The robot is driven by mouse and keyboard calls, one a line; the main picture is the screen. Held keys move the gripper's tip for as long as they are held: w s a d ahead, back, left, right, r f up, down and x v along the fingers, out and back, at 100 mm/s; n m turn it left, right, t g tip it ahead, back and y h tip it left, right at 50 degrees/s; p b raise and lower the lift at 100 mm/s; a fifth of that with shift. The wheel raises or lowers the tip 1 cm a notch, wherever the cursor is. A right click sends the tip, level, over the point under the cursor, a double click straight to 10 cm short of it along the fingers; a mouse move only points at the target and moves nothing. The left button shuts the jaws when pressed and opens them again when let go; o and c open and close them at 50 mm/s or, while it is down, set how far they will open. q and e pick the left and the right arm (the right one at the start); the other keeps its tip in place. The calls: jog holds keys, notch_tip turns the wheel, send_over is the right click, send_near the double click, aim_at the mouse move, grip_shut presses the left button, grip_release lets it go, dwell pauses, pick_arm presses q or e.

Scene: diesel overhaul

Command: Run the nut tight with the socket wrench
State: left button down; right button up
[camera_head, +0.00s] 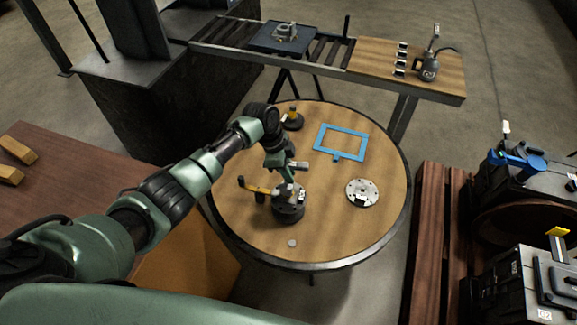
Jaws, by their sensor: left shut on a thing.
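My left gripper (289,178) reaches down over the round wooden table. It is shut on the socket wrench (260,189), which has a yellow handle sticking out to the left. The wrench stands over a dark cylindrical part (289,208) near the table's middle. The nut is not visible; the gripper, wrench and part cover that spot. I cannot tell whether the socket sits on a nut. My right gripper is not in view.
The round table (384,225) also holds a blue frame (318,143), a silver disc with holes (362,193), a small grey piece (292,243) and a dark round part with a yellow top (293,120). A roller conveyor (225,35) stands behind. Black cases lie at right.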

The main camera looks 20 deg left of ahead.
pick_arm(q)
jog(key=n+t, duration=0.1)
jog(key=n, duration=0.3)
jog(key=shift+w+y, duration=0.15)
jog(key=shift+y, duration=0.15)
jog(key=n+t, duration=0.1)
jog(key=n, duration=0.2)
jog(key=shift+n+y, duration=0.3)
jog(key=n+y, duration=0.1)
jog(key=n, duration=0.3)
jog(key=shift+w+t, duration=0.2)
jog(key=shift+t, duration=0.1)
jog(key=n+y, duration=0.1)
jog(key=n, duration=0.2)
jog(key=shift+w+n, duration=0.1)
jog(key=shift+n, duration=0.3)
jog(key=shift+f, duration=0.1)
